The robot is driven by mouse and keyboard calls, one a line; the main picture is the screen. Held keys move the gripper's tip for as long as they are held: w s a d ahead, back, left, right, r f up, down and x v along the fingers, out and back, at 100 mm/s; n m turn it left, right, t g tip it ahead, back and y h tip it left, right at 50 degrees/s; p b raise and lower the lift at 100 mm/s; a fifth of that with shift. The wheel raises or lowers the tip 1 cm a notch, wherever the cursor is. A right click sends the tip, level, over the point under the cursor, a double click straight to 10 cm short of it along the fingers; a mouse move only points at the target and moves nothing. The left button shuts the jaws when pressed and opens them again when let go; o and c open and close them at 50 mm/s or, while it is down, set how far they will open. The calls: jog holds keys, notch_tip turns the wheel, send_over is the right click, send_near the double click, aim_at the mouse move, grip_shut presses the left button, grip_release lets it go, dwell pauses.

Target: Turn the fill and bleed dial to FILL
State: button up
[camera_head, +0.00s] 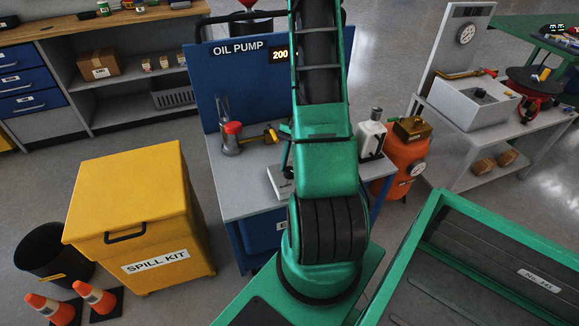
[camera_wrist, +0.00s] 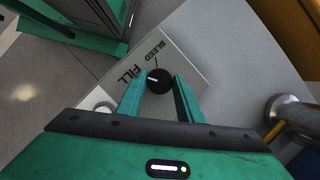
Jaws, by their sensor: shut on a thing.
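The fill and bleed dial (camera_wrist: 160,84) is a round black knob with a short white pointer mark, on a light grey plate (camera_wrist: 188,62). BLEED is printed at the plate's upper part and FILL to the left of the knob. The white mark lies on the knob's left side, toward FILL. My gripper (camera_wrist: 160,77) is shut on the dial, one green finger on each side. In the head view, the dial's pale box (camera_head: 279,183) stands on the oil pump bench (camera_head: 245,203); my arm hides the knob and gripper there.
On the bench, a red-capped grey fitting (camera_head: 231,140) stands left of the box and a white bottle (camera_head: 370,136) right. An orange tank (camera_head: 404,160) stands beside the bench. A yellow spill kit bin (camera_head: 135,215) stands to the left.

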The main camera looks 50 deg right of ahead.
jog(key=shift+w+d+n, duration=0.1)
jog(key=shift+w+n, duration=0.05)
jog(key=shift+n, duration=0.45)
jog(key=o, duration=1)
jog(key=shift+g, duration=0.3)
jog(key=v, duration=1)
jog(key=shift+r, duration=0.35)
